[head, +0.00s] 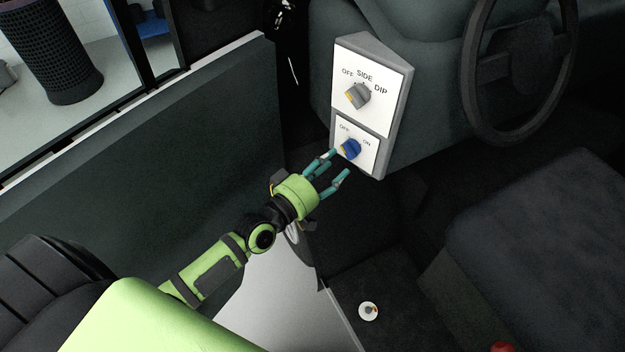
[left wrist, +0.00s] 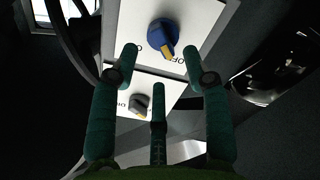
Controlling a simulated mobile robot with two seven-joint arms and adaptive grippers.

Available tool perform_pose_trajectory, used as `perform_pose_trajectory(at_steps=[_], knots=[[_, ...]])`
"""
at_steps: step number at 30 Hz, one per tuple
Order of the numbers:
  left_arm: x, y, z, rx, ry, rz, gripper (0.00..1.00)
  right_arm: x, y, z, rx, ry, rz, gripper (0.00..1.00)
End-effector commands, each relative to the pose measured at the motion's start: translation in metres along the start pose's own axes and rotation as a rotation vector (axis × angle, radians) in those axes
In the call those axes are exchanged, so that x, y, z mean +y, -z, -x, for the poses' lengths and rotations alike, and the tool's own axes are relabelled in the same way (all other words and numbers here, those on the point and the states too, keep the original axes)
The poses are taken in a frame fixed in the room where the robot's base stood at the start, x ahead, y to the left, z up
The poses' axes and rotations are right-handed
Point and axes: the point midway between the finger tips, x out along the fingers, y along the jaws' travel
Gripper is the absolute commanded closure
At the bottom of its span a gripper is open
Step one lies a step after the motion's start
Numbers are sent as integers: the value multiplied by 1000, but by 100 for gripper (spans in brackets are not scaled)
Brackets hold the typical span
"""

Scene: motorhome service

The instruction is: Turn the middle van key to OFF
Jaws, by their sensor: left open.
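A white panel on the dash has a lower plate marked OFF and ON with a blue knob (head: 350,149). No other blue knob or key shows, so I cannot tell whether this is the middle key. In the left wrist view the blue knob (left wrist: 160,36) has a yellow mark on the side towards the OFF letters. My left gripper (head: 338,164), with teal fingers, is open just in front of the lower plate. In the left wrist view its fingertips (left wrist: 160,60) spread to either side below the knob, apparently not gripping it. My right gripper is out of view.
A grey knob (head: 357,95) sits above on the plate marked OFF, SIDE and DIP. The steering wheel (head: 471,80) is to the right, with a dark seat (head: 545,235) below it. The open door panel (head: 150,140) is close to my left arm. A small white round thing (head: 368,311) lies on the floor.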

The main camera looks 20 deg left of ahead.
Motion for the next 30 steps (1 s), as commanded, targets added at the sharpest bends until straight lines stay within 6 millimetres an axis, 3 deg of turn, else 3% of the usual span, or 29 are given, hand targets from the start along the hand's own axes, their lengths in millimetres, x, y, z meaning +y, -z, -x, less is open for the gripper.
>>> perform_pose_trajectory(at_steps=[6, 12, 30], knots=[[0, -1, 46, -4, 1, -1, 52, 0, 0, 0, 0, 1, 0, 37], [0, 0, 69, -2, 0, 1, 52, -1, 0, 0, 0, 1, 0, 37], [0, 0, 73, 0, -1, 1, 52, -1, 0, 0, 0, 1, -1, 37]])
